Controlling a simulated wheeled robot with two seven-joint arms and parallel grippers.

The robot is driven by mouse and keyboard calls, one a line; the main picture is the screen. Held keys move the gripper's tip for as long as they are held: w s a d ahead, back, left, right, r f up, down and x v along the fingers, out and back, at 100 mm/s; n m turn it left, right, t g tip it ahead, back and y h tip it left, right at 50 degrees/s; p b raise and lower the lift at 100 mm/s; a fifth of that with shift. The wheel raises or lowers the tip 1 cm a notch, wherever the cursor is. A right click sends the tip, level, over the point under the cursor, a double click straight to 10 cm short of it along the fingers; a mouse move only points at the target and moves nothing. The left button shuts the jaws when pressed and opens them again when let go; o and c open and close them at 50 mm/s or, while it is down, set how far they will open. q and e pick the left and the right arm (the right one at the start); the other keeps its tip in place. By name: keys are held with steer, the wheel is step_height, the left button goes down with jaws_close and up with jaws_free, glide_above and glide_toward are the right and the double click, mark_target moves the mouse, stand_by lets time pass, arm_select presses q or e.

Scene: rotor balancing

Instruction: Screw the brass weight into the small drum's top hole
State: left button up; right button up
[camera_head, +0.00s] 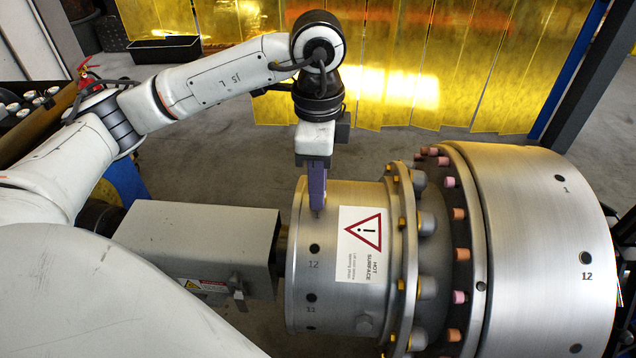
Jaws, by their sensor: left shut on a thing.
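The small drum (340,305) is the brushed-metal cylinder in the middle of the head view, lying on its side. My left gripper (317,207) points straight down from above, its purple fingers at the drum's upper surface. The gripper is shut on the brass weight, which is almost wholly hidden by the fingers. The top hole is also hidden there, so I cannot tell how far the weight sits in it. Dark holes marked 12 (314,248) and 11 (311,297) show lower on the drum. My right gripper is out of view.
A flange ring with orange and pink plugs joins the small drum to a large drum (540,200) at right. A grey housing (195,240) stands left of the small drum. Yellow strip curtains (400,70) hang behind open floor.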

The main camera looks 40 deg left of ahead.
arm_select(q)
steer(key=shift+f, duration=0.25)
steer(key=shift+f+m+b, duration=0.1)
steer(key=shift+m+b, duration=0.2)
steer(key=shift+m, duration=0.3)
steer(key=m+b, duration=0.1)
steer(key=m, duration=0.5)
steer(key=m+b, duration=0.1)
steer(key=m, duration=0.3)
steer(key=shift+f+m, duration=0.1)
steer(key=shift+m, duration=0.2)
steer(key=m+b, duration=0.1)
steer(key=m, duration=0.5)
steer(key=shift+m, duration=0.3)
steer(key=shift+b, duration=0.3)
